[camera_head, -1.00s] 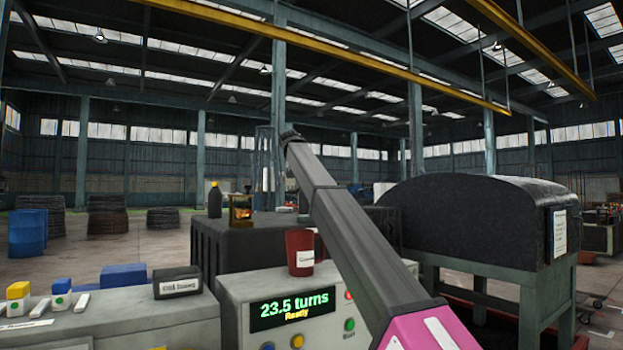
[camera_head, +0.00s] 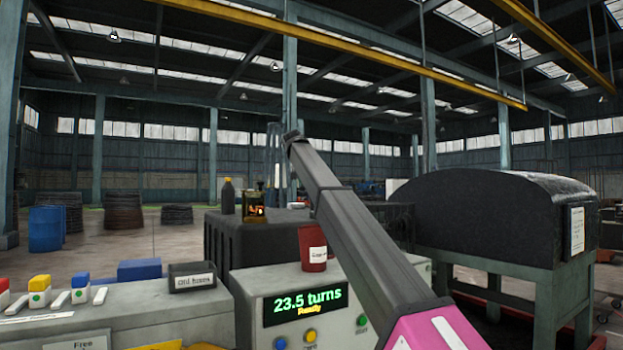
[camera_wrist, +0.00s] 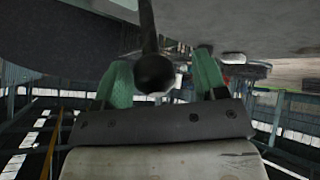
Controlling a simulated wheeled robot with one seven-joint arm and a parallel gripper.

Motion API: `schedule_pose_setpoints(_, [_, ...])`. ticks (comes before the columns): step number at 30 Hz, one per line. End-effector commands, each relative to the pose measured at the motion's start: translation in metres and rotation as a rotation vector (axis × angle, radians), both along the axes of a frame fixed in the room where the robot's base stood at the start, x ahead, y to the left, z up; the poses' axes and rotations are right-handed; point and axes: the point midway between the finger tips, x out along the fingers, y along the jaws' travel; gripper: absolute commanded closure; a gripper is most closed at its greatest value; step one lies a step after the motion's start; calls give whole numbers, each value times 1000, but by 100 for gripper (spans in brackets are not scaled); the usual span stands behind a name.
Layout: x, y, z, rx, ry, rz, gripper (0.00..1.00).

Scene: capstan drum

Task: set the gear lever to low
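In the wrist view, a dark lever with a round black knob (camera_wrist: 154,73) reaches in from the top edge. It looks like the gear lever, but no label on it can be read. My gripper (camera_wrist: 160,78) has green fingers, one on each side of the knob. In the head view neither the gripper nor this lever can be made out; only my arm shows.
A grey control box (camera_head: 254,326) has a display (camera_head: 307,303) reading "23.5 turns" and "Ready". A bench (camera_head: 190,318) on the left carries coloured blocks. A large dark domed housing (camera_head: 500,215) stands at right.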

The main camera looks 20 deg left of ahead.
Motion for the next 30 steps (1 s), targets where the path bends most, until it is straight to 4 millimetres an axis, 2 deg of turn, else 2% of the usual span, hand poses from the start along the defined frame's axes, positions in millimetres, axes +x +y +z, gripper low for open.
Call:
schedule_pose_setpoints(8, [1, -1, 3, -2, -5, -2, 35])
schedule_pose_setpoints(14, [-8, 2, 14, -1, -5, -1, 35])
schedule_pose_setpoints(30, [-63, 18, 80, -1, -4, 0, 35])
